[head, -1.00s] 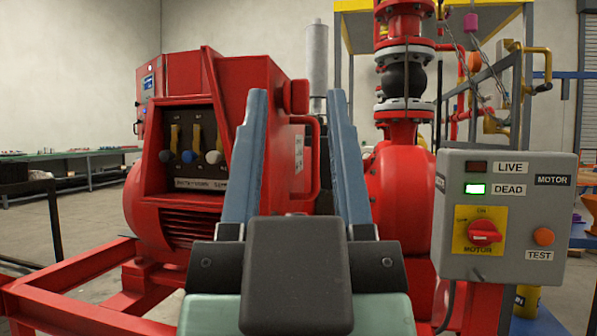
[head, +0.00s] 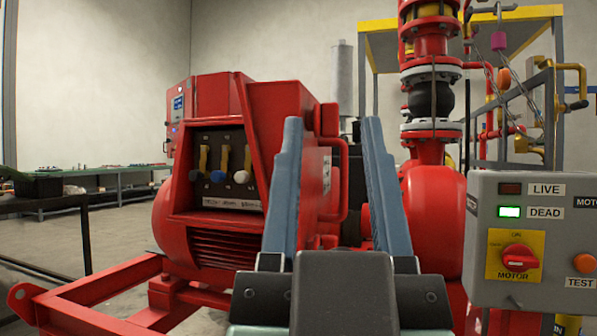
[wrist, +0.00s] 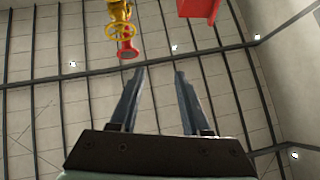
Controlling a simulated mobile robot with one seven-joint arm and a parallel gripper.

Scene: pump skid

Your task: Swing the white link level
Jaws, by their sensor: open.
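The white link (head: 241,176) is the rightmost of three in the open box on the red motor in the head view. Its brass bar runs upright and its white knob sits at the lower end. A blue-knobbed link (head: 218,175) and a dark-knobbed link (head: 194,172) stand to its left, also upright. My gripper (head: 332,120) is open and empty, its fingers pointing up, in front of and to the right of the box. In the wrist view my gripper (wrist: 160,72) shows with nothing between its fingers; the links are out of that view.
A grey switch box (head: 540,240) with a lit DEAD lamp (head: 509,212) and a red rotary switch stands at right. The red pump (head: 435,210) and piping are behind my gripper. A red skid frame (head: 90,300) crosses low left. A green bench (head: 110,180) stands far left.

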